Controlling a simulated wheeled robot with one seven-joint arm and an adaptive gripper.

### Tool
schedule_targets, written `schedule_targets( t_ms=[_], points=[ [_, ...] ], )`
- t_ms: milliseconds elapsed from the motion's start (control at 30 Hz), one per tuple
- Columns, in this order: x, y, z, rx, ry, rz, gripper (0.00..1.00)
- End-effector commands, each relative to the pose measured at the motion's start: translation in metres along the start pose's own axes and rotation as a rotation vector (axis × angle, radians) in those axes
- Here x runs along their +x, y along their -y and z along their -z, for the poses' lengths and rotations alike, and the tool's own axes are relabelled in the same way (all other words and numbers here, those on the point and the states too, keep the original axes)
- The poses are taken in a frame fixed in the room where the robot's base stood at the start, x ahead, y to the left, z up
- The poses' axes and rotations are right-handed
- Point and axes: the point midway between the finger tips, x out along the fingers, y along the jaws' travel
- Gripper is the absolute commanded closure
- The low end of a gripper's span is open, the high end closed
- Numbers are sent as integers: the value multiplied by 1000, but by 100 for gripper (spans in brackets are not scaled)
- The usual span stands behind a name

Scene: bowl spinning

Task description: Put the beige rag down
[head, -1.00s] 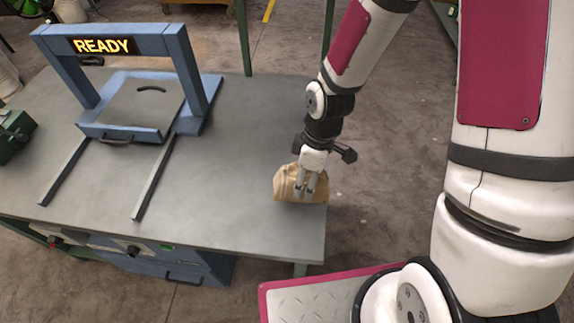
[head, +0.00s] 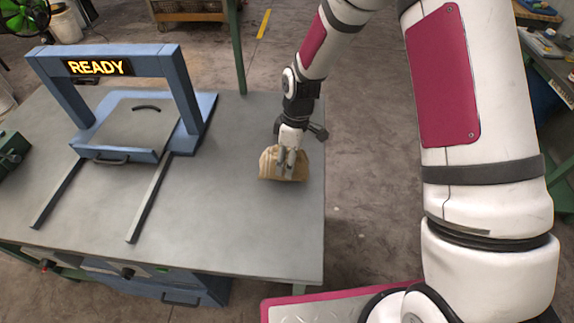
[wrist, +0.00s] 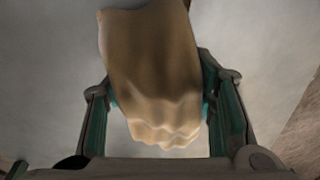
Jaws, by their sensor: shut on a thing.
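The beige rag (head: 268,165) is bunched up at the right side of the grey table (head: 225,215) in the head view. My gripper (head: 287,172) points down and is shut on the rag. In the wrist view the rag (wrist: 155,75) fills the middle, between the two fingers of my gripper (wrist: 160,105). The rag is at or just above the tabletop; I cannot tell whether it touches.
A blue frame (head: 115,60) with a READY sign stands on the table's left, with two rails (head: 150,200) reaching forward. A dark green box (head: 12,148) is at the left edge. The tabletop between the rails and the rag is clear.

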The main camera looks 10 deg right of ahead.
Motion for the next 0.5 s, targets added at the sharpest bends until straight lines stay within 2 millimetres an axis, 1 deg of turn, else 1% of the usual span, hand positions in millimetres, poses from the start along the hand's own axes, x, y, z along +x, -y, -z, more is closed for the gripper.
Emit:
schedule_targets(
  t_ms=[100, 200, 333, 500],
  points=[
    [1, -9, 8, -1, -1, -2, 76],
    [17, -8, 4, 1, 3, 4, 76],
    [31, -10, 3, -1, 1, 1, 76],
    [35, -11, 3, -1, 0, -1, 76]
  ],
)
